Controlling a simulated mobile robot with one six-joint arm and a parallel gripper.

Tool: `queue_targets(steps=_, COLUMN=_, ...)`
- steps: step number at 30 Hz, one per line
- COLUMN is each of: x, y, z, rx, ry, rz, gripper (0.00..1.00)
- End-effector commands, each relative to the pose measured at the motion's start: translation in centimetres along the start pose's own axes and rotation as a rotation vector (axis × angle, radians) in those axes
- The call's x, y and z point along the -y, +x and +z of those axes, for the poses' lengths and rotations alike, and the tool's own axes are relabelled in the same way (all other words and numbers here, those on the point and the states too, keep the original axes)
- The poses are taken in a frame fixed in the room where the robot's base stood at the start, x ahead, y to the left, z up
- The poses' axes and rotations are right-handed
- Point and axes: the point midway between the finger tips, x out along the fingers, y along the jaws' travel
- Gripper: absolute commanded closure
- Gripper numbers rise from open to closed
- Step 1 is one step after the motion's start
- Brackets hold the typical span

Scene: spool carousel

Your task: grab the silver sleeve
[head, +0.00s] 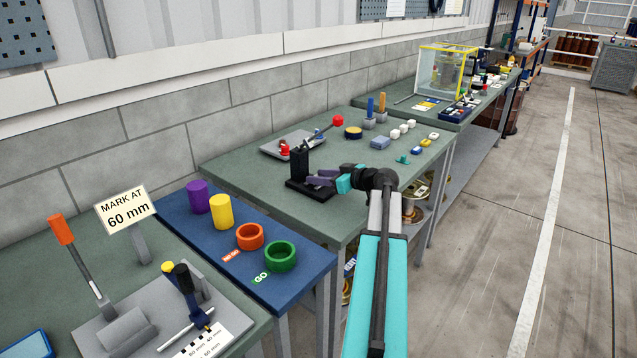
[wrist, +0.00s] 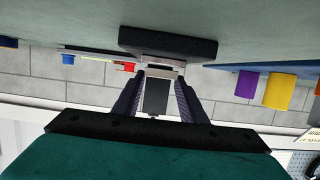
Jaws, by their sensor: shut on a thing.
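A black post on a flat base (head: 309,190) stands on the green bench. My gripper (head: 312,181) reaches level to the foot of the post from the right. In the wrist view, which looks upside down, the base (wrist: 168,42) is at the top and the dark post hangs between my fingers. The silver sleeve (wrist: 160,73) shows as a light grey piece between my fingertips, low on the post against the base. My fingers are shut on it. I cannot tell the sleeve apart in the head view.
A grey tray (head: 270,149) with red and blue parts lies behind the post. Small blocks (head: 396,134) stand to the right. A purple cylinder (head: 199,197), a yellow cylinder (head: 221,212) and two rings stand on the blue bench at left.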

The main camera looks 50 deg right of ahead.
Motion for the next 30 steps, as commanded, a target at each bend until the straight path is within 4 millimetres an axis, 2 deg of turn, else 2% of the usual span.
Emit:
queue_targets(steps=7, x=0.0, y=-0.6, z=-1.9, rx=-0.001, ry=-0.001, rz=0.001, gripper=0.86)
queue_targets(steps=11, x=0.7, y=-2.3, z=-1.4, rx=0.0, ry=0.001, rz=0.002, gripper=0.86)
queue_targets(steps=17, x=1.7, y=-5.2, z=-0.8, rx=-0.001, ry=0.0, rz=0.002, gripper=0.86)
queue_targets(steps=30, x=4.1, y=-13.0, z=0.8, rx=0.0, ry=0.0, rz=0.003, gripper=0.86)
